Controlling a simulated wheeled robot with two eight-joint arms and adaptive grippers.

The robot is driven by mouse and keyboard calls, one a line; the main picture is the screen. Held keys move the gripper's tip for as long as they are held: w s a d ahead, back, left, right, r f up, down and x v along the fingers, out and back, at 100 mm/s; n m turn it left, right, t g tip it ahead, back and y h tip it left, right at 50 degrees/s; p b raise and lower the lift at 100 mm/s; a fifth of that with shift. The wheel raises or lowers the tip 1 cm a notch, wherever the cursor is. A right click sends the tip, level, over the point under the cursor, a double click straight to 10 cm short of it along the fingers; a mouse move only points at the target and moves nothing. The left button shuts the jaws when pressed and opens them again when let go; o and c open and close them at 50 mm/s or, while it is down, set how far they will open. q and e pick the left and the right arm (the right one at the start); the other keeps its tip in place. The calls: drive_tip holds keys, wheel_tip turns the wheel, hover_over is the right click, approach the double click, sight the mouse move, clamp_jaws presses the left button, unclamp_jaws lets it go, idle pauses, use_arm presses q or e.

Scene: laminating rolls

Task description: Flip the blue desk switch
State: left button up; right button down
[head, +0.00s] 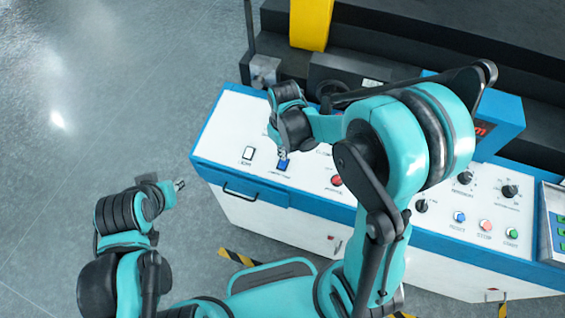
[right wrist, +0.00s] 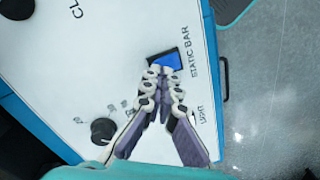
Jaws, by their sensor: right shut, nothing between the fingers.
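The blue desk switch (head: 284,165) sits in a black frame on the white top of the control desk, left part, in the head view. In the right wrist view the blue switch (right wrist: 169,59) lies beside the words STATIC BAR. My right gripper (right wrist: 161,72) is shut and empty, its fingertips at the near edge of the switch and covering part of it. Whether they touch it I cannot tell. In the head view my right gripper (head: 282,154) is just above the switch, largely hidden by its wrist. My left gripper (head: 180,184) is off the desk at the lower left; its fingers are too small to read.
A white switch (head: 248,153) is left of the blue one. A red button (head: 337,181) is to the right, partly near my arm. A black knob (right wrist: 103,130) shows in the right wrist view. Dark machinery with a yellow post (head: 311,24) stands behind the desk.

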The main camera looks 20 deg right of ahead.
drive_tip(key=shift+f+b, duration=0.65)
drive_tip(key=shift+f, duration=0.15)
drive_tip(key=shift+r, duration=0.1)
drive_tip(key=shift+r+p, duration=2.65)
drive_tip(key=shift+r, duration=0.85)
drive_tip(key=shift+s+d+b, duration=0.1)
drive_tip(key=shift+b, duration=0.25)
drive_tip(key=s+d+m+t+b, duration=0.4)
drive_tip(key=s+t+b, duration=0.3)
drive_tip(key=s+b, duration=0.3)
drive_tip(key=shift+d+f+m+b, duration=0.25)
drive_tip(key=shift+m+b, duration=0.35)
drive_tip(key=shift+b, duration=0.2)
